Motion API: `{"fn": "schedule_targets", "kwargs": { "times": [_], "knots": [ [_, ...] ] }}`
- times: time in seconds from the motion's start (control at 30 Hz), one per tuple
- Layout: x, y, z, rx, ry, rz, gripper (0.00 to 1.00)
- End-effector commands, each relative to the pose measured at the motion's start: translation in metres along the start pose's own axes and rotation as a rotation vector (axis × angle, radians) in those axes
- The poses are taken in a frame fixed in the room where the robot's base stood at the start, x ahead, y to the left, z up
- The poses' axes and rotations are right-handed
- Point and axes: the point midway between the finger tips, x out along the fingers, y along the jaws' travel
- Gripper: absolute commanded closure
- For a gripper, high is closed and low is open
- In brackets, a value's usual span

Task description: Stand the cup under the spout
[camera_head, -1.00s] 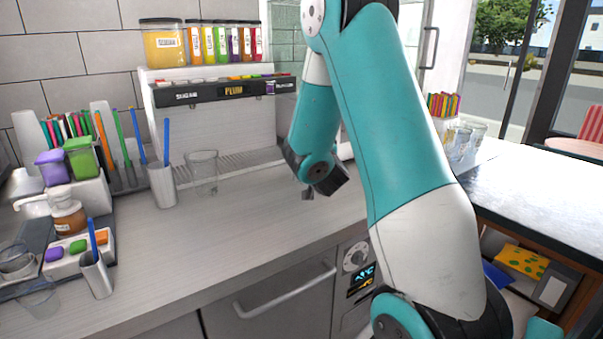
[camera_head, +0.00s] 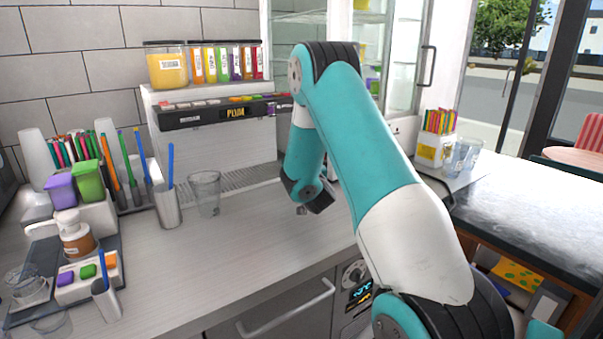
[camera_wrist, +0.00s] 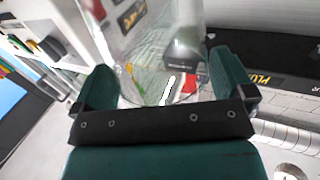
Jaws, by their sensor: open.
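A clear cup (camera_head: 206,192) stands upright on the counter in the head view, next to the dispenser's drip tray. The dispenser (camera_head: 230,143) is a white body with a dark labelled front strip; no single spout can be made out. My gripper (camera_head: 304,211) hangs low over the counter to the right of that cup, its fingers partly hidden. In the wrist view my gripper (camera_wrist: 162,82) is open, with a teal finger on each side. A clear cup (camera_wrist: 150,45) shows between and beyond the fingers; I cannot tell whether they touch it.
A metal holder with a blue straw (camera_head: 167,206) stands just left of the cup. Bottles, coloured tubs and a second straw holder (camera_head: 106,299) crowd the left end. Clear glasses (camera_head: 462,158) stand at the back right. The counter's front middle is clear.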

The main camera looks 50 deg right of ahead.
Motion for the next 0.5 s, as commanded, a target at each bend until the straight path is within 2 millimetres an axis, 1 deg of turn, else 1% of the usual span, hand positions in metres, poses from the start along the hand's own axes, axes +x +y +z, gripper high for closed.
{"fn": "schedule_targets", "kwargs": {
  "times": [0.03,0.1,0.33,0.37,0.4,0.47,0.5],
  "knots": [
    [0.0026,0.0004,-0.0026,0.001,-0.001,0.001,0.00],
    [0.0048,0.0003,-0.0008,0.002,0.000,0.000,0.00],
    [0.0054,0.0000,0.0011,0.001,0.000,0.000,0.00],
    [0.0053,0.0000,0.0011,0.001,0.000,0.000,0.05],
    [0.0053,0.0000,0.0011,0.001,0.000,0.000,0.14],
    [0.0053,0.0000,0.0010,0.001,0.000,0.000,0.28],
    [0.0053,0.0000,0.0010,0.001,0.000,0.000,0.37]
  ]
}}
